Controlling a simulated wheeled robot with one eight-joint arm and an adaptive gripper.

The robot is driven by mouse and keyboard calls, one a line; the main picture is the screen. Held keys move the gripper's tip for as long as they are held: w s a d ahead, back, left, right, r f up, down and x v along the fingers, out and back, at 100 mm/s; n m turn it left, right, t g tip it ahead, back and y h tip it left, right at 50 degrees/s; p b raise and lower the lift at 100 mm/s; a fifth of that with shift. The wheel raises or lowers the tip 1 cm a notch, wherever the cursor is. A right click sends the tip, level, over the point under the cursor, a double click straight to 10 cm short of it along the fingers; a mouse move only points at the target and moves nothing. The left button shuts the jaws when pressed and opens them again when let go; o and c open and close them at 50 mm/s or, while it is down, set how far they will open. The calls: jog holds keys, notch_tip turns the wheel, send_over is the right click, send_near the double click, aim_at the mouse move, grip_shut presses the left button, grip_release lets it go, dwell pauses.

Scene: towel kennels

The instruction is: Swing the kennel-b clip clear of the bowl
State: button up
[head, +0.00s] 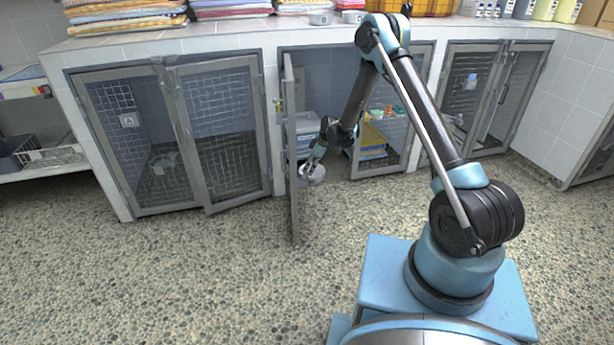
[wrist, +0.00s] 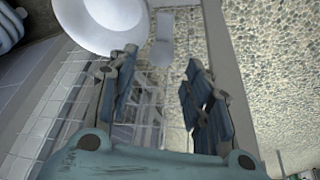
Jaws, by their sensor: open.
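The middle kennel's left door (head: 291,150) stands swung out toward me, seen nearly edge-on. A pale round bowl (head: 313,173) is beside its inner face, low down. In the wrist view the bowl (wrist: 103,18) fills the upper left, beyond the left fingertip. A small grey tab (wrist: 161,52), which looks like the clip, is beside the bowl's right rim, in line with the gap between my fingers. My gripper (wrist: 163,66) is open, with nothing seen between its fingers. In the head view my gripper (head: 311,163) is at the bowl; contact cannot be told.
Inside the middle kennel are a grey box (head: 306,124) and a yellow item (head: 372,140). The left kennel's doors (head: 222,128) and right kennel's doors (head: 480,95) flank it. Folded towels (head: 125,14) lie on the counter. The pebbled floor (head: 200,280) in front is clear.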

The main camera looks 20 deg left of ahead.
aim_at(306, 174)
jog(key=shift+x, duration=2.75)
jog(key=c, duration=1.1)
